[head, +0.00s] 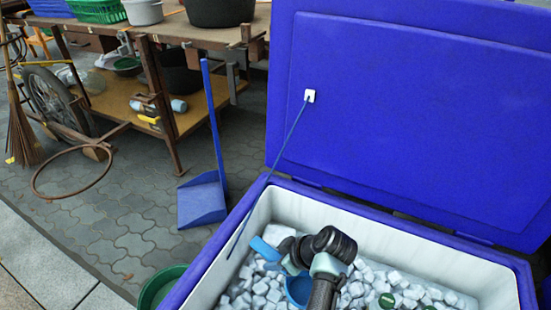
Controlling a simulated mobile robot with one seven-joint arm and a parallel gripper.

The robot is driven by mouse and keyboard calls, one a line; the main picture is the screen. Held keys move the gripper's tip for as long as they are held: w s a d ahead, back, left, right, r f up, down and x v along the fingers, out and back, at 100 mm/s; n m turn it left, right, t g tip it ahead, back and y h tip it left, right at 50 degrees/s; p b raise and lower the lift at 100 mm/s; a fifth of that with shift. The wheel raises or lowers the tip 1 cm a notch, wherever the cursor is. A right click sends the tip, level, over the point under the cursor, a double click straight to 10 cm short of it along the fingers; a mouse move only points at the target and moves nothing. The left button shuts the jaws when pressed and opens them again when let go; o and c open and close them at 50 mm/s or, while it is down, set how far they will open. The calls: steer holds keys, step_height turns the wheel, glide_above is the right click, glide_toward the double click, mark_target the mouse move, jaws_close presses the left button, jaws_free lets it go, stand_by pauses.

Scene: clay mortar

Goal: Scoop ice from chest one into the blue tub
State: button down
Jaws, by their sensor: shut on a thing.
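The blue ice chest (215,262) stands open at the lower right, with white inner walls and its blue lid (420,110) raised. Ice cubes (375,277) fill its bottom. My arm reaches down into the chest. My gripper (287,258) is low over the ice near the left side, shut on a blue scoop (298,289). Another blue part (265,248) shows to the left of my gripper, likely also of the scoop. My wrist hides much of the grip, and I cannot tell whether the scoop holds ice. I cannot make out the blue tub for certain.
A cord (283,145) runs from the lid to the chest's left side. Green lids or caps (387,300) lie among the ice. A green basin (160,287) stands left of the chest. A blue dustpan (203,198) and a wooden cart (180,110) stand behind on the paving.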

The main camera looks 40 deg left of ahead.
step_height(320, 180, down, 12)
steer(key=b, duration=1)
steer(key=shift+r, duration=0.1)
steer(key=d, duration=0.6)
steer(key=w+d, duration=0.1)
steer(key=d, duration=0.1)
steer(key=shift+d+r, duration=0.1)
steer(key=shift+d, duration=0.3)
steer(key=shift+h, duration=0.4)
step_height(320, 180, up, 6)
steer(key=p, duration=0.7)
steer(key=shift+a, duration=0.1)
step_height(320, 180, up, 21)
steer(key=a+p, duration=0.2)
steer(key=p, duration=1.8)
steer(key=shift+s+a+f+h, duration=0.15)
steer(key=shift+f+h, duration=0.05)
steer(key=shift+h, duration=0.2)
